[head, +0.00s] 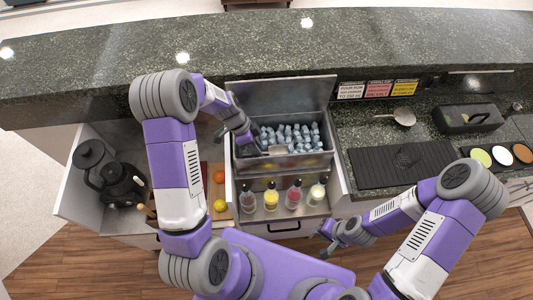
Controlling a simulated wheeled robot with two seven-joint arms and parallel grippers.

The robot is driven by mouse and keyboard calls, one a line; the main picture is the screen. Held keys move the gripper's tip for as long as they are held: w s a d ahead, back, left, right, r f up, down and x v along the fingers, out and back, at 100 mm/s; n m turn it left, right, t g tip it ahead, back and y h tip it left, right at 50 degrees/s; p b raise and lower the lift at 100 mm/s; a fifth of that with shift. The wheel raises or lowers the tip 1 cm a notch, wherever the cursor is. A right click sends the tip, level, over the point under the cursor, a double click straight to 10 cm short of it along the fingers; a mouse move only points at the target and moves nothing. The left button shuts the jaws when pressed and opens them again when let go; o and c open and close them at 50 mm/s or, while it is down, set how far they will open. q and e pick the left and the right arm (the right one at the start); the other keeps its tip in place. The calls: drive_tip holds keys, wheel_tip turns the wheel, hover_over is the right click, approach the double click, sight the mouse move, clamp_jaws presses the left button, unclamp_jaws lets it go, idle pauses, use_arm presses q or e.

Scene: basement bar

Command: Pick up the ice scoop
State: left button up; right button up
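The ice bin (328,158) is an open steel well in the counter, full of pale blue ice (291,134). A small grey metal piece at the front left of the ice looks like the ice scoop (278,150); its handle side is partly hidden by my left gripper. My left gripper (258,149) reaches down into the left of the bin, right beside that piece. Whether its fingers are closed on it I cannot tell. My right gripper (325,244) is low in front of the bottle rail, away from the bin; its fingers are too small to read.
Several bottles (271,196) stand in the rail before the bin. Fruit (219,206) and a black blender (115,180) are at left. A round metal strainer (404,116), black mat (385,165) and black caddy (466,118) lie on the right counter. The bin's raised lid (280,94) stands behind.

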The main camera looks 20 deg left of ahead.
use_arm(q)
drive_tip(key=shift+x, duration=1.15)
clamp_jaws()
wheel_tip(320, 180, up, 10)
drive_tip(key=shift+p, duration=0.35)
